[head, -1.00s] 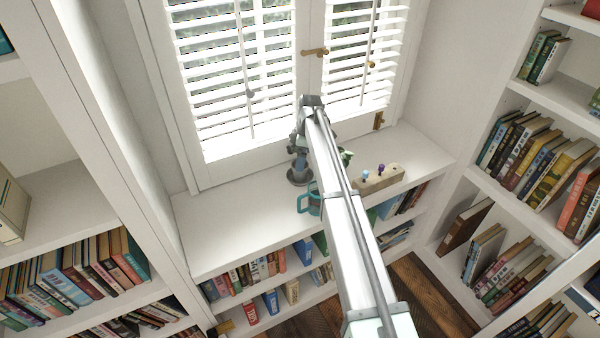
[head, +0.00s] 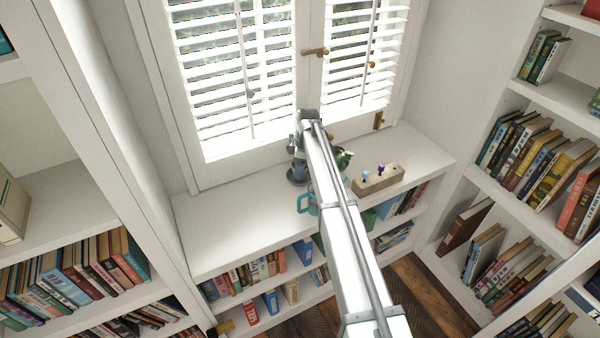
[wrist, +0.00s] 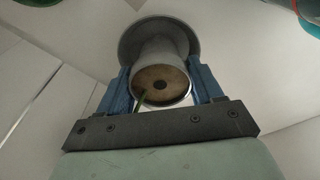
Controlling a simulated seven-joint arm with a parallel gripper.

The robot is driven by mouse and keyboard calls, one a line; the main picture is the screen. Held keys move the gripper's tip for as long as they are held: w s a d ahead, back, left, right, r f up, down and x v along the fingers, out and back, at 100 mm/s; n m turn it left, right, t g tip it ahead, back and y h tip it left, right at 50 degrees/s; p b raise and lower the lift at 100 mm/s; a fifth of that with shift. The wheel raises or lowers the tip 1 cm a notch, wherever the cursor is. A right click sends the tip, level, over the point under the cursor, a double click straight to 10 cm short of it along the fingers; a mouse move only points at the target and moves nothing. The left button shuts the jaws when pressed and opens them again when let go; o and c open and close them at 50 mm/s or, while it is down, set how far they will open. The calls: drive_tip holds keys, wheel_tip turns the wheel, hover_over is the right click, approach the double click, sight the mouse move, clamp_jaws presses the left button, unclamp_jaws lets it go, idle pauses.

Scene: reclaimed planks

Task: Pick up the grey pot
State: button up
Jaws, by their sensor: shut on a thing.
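The grey pot (wrist: 162,50) is between the two blue fingers of my gripper (wrist: 165,88) in the wrist view. The fingers are shut on its sides. A brown round face with a dark hole shows at its near end, and a wider grey disc shows at its far end. A thin green strip lies beside the brown face. In the head view the pot (head: 297,174) shows only partly, low over the white window ledge and behind my arm. I cannot tell whether it touches the ledge.
A teal mug (head: 306,200) stands close by at the ledge's front, partly behind my arm. A green plant (head: 343,159) is just right of my arm. A wooden block with coloured knobs (head: 378,180) lies further right. The ledge's left part (head: 230,225) is clear. Shuttered windows stand behind.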

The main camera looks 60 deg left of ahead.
drive_tip(key=c, duration=0.6)
drive_tip(key=shift+r, duration=0.1)
drive_tip(key=shift+r, duration=6.45)
wheel_tip(320, 180, down, 10)
drive_tip(key=m, duration=0.4)
drive_tip(key=shift+r, duration=0.1)
